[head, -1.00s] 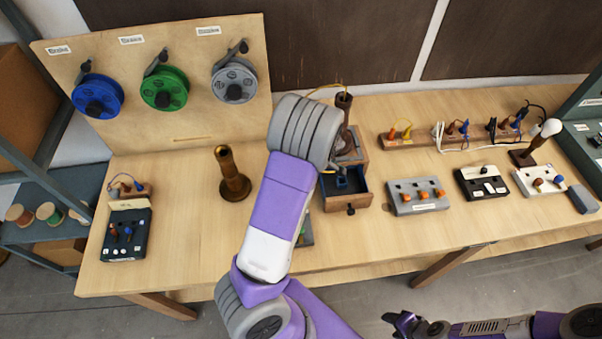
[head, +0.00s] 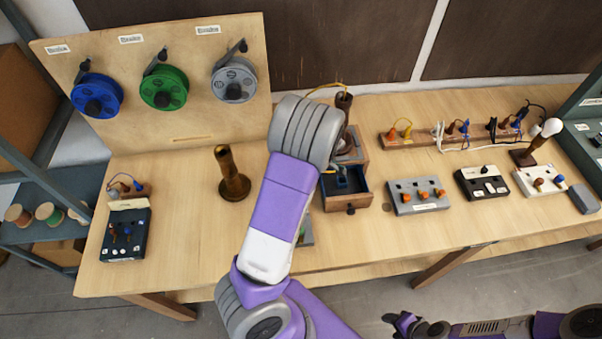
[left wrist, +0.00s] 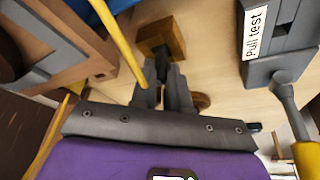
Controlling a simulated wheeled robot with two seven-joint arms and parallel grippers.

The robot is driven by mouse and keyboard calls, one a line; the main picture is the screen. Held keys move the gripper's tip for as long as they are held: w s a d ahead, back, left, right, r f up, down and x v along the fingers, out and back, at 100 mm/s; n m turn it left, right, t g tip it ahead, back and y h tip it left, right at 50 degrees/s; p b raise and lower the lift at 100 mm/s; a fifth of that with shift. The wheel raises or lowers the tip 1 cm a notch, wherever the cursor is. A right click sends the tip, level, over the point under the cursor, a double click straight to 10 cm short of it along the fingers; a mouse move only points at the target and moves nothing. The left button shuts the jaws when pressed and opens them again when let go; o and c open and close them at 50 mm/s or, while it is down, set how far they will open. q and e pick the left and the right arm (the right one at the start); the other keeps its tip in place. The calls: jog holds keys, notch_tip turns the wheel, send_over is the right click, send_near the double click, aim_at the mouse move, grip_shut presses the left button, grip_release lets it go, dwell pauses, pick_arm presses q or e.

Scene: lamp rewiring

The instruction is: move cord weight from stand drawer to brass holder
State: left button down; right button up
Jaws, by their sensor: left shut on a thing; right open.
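The stand drawer (head: 346,202) is pulled open at the front of the wooden stand, with a blue piece (head: 343,183) inside. The brass holder (head: 232,177) stands upright on the table, left of my left arm. My left arm covers its own hand in the head view. In the left wrist view, my left gripper (left wrist: 168,72) has its fingers close together on the cord weight, which is mostly hidden between them. A yellow cord (left wrist: 118,42) runs down to the fingers. My right gripper (head: 398,320) is open and empty, low in front of the table.
Several switch boxes, including a grey one (head: 418,196), stand to the right. Cable reels hang on the back board (head: 190,122).

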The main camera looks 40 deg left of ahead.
pick_arm(q)
jog(key=shift+f+b, duration=0.4)
jog(key=shift+f, duration=0.05)
jog(key=c, duration=1)
grip_release()
jog(key=shift+c, duration=0.2)
jog(key=v, duration=0.7)
jog(key=shift+r+p, duration=0.25)
jog(key=shift+p, duration=0.2)
jog(key=shift+d+r, duration=0.1)
